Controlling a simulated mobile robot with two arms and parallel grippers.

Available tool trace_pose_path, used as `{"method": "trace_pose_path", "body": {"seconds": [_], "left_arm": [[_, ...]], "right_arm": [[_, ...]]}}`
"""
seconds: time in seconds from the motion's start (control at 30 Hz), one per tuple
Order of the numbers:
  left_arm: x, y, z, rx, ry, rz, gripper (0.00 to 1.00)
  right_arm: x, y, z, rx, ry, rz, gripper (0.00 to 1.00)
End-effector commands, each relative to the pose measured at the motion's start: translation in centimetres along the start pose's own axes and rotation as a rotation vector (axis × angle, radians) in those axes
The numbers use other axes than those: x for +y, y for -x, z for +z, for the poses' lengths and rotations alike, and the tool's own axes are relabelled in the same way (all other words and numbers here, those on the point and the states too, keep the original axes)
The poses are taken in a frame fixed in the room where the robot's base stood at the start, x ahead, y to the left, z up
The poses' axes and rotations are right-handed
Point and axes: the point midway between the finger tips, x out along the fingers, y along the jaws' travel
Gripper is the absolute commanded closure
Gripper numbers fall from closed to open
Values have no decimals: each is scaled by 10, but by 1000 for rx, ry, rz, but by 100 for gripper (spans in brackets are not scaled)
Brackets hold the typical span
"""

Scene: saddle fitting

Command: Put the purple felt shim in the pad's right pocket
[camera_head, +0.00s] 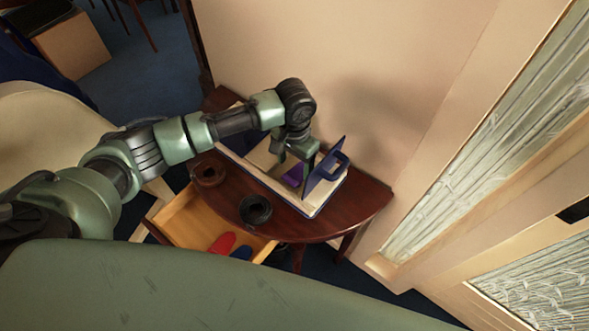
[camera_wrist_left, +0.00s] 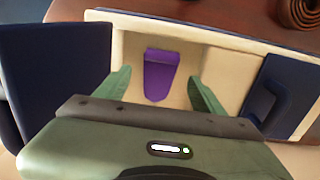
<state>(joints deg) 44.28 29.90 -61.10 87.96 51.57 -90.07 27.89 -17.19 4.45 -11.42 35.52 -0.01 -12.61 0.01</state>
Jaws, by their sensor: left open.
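The purple felt shim (camera_head: 292,174) lies on the cream inside of the pad (camera_head: 311,207), toward its right end. In the left wrist view the shim (camera_wrist_left: 160,82) lies in a cream recess, between my two fingers but apart from both. The pad (camera_wrist_left: 215,36) is cream with a navy edge. A navy flap (camera_head: 323,181) stands raised at the pad's right end. My left gripper (camera_head: 297,160) points down over the shim, open and empty, and partly hides it in the head view. My right gripper is not in view.
The pad lies on a dark half-round table (camera_head: 340,215) against the wall. A brown coil (camera_head: 208,174) and a black coil (camera_head: 255,211) lie in front of it. An open drawer (camera_head: 178,221) holds a red piece (camera_head: 222,243) and a blue piece (camera_head: 242,253).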

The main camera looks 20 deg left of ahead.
Motion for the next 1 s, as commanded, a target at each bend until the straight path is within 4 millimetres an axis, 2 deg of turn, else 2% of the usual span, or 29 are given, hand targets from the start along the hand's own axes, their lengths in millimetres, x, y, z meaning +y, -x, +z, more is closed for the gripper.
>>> {"method": "trace_pose_path", "body": {"seconds": [0.2,0.4,0.6,1.0], "left_arm": [[0,48,-1,4,0,0,31],[0,76,-1,1,0,0,31],[0,84,0,-1,0,-1,31],[0,84,0,-1,0,0,31]], "right_arm": [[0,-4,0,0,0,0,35],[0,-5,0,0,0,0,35],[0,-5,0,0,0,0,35],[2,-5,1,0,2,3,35]]}}
